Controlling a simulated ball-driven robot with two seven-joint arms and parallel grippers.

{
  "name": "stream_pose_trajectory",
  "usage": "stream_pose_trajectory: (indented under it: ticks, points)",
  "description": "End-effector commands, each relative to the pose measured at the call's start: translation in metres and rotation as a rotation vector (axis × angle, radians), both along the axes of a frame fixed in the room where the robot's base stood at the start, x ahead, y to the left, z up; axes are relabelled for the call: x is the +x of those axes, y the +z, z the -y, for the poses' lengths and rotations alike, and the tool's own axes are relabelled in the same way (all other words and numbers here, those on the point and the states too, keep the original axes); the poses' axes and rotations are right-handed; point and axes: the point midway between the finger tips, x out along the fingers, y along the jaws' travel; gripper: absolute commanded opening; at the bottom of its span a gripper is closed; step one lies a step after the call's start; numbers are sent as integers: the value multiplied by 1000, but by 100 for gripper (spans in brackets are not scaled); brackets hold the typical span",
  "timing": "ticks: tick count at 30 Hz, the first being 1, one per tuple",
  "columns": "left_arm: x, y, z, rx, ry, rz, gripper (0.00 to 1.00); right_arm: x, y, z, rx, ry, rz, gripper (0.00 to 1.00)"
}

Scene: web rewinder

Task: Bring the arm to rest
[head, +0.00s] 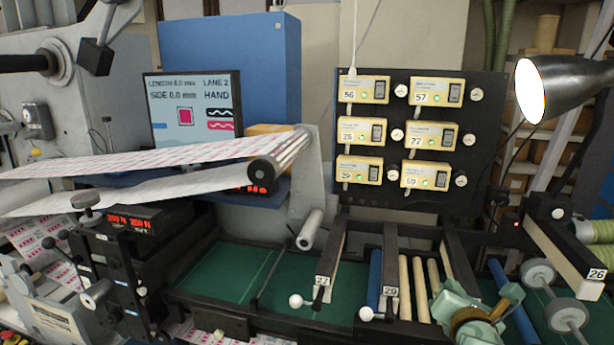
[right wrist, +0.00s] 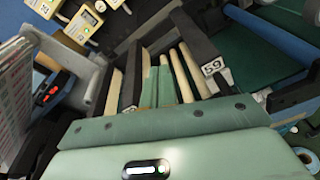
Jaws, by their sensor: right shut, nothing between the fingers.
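My right gripper (head: 452,292) shows at the bottom of the head view, right of centre, as pale green parts with a brass-coloured ring behind them. It is over the machine bed, in front of the cream rollers (head: 419,285). In the right wrist view its two green fingers (right wrist: 157,82) are together, with nothing between them. They point toward the cream rollers, between dark bars; whether they touch anything I cannot tell. My left gripper is in neither view.
Lever bars labelled 27 (head: 331,255) and 29 (head: 391,262) stand left of my right gripper. Bar 26 (head: 565,245) and grey discs (head: 567,315) are at right. Green bed (head: 235,270) shows at left.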

Motion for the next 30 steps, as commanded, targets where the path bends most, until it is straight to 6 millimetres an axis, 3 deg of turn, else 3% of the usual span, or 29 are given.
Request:
stream_pose_trajectory:
  ticks: [5, 11, 18, 24, 30]
  points:
    - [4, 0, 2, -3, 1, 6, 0, -41, -42, -14, 322, -84, -35, 0]
    - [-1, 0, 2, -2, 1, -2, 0, -104, -88, -19, 756, -292, -63, 0]
    - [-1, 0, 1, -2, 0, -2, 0, -196, -131, -6, 1225, -684, -28, 0]
    - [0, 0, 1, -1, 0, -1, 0, -273, -151, 13, 1484, -1046, 86, 0]
    - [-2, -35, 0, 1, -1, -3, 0, -263, -243, 0, 1509, -1074, 9, 0]
